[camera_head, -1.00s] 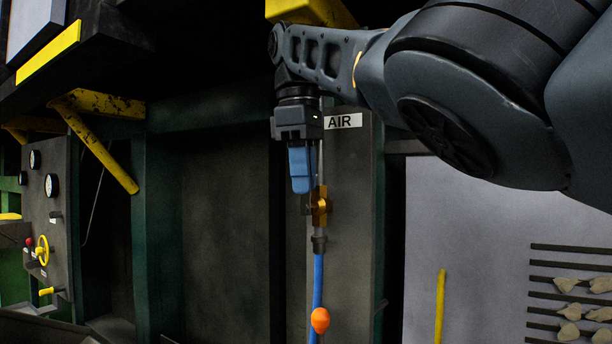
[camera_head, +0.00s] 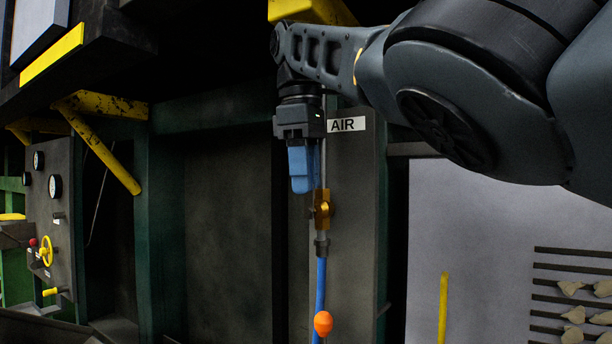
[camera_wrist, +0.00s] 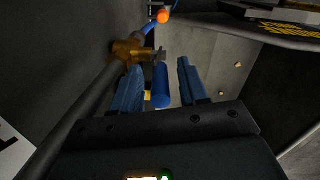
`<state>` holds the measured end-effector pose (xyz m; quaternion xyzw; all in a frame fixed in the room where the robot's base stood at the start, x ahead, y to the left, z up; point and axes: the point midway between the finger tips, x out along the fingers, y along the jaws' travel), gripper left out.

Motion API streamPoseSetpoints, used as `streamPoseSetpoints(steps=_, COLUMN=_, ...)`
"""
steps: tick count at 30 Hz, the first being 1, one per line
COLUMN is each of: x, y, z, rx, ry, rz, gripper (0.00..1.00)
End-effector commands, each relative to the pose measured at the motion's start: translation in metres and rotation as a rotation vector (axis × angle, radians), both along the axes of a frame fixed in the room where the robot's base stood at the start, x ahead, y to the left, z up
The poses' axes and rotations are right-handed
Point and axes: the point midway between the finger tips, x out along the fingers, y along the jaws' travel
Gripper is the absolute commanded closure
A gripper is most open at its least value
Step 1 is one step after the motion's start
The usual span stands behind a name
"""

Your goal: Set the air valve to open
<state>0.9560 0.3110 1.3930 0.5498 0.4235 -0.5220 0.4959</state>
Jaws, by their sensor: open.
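The brass air valve (camera_head: 322,209) sits on a vertical pipe below the AIR label (camera_head: 347,124), with a blue hose (camera_head: 320,283) beneath it. In the wrist view the valve body (camera_wrist: 127,48) shows beyond my fingers. A blue cylindrical handle (camera_wrist: 160,88) reaches from the valve between my fingers. My gripper (camera_head: 302,190) points down just above and left of the valve. In the wrist view my gripper (camera_wrist: 161,66) is open around the handle, with a clear gap on the right and little on the left. In the head view the handle is hidden.
An orange bulb (camera_head: 323,323) hangs by the hose below the valve. A grey panel (camera_head: 355,220) stands right behind the pipe. A gauge panel with a yellow handwheel (camera_head: 46,251) is at far left. A yellow bar (camera_head: 443,308) stands at lower right.

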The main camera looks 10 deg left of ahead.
Motion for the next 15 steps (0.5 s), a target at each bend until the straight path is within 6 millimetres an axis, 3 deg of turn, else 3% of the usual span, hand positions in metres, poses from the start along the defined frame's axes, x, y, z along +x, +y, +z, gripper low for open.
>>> streamPoseSetpoints(steps=9, x=-0.004, y=0.003, z=0.048, rx=0.002, ry=0.001, rz=0.002, gripper=0.57)
streamPoseSetpoints(steps=15, x=-0.006, y=0.005, z=0.067, rx=0.001, ry=0.002, rz=0.002, gripper=0.57)
